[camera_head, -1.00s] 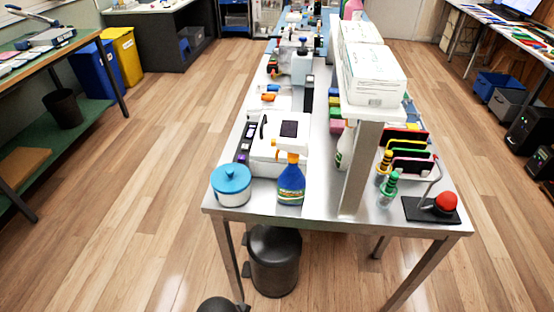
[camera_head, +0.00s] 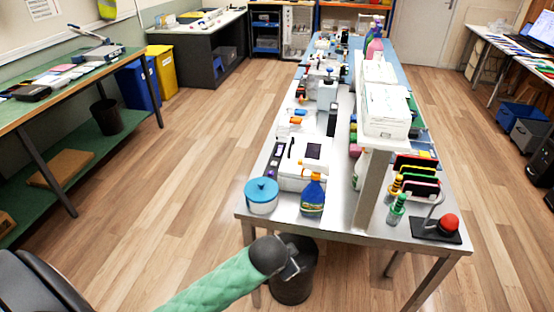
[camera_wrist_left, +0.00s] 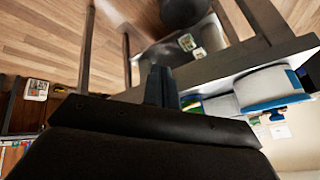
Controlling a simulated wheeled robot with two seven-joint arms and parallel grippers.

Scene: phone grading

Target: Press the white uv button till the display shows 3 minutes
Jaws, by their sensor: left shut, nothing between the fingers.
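A white box-shaped device (camera_head: 292,181) with a dark square panel (camera_head: 313,151) on top stands near the front left of the steel bench (camera_head: 332,222). The white uv button and any digits on a display are too small to make out. My left gripper (camera_head: 291,271) is in front of the bench's near edge, over the dark bin and apart from the device. It is shut and empty; its fingers also show in the left wrist view (camera_wrist_left: 161,86). My right gripper is not in view.
A white pot with a blue lid (camera_head: 262,194) and a blue spray bottle (camera_head: 312,196) stand in front of the device. A shelf post (camera_head: 370,195) rises to the right. A dark bin (camera_head: 293,288) stands under the near edge. Floor to the left is clear.

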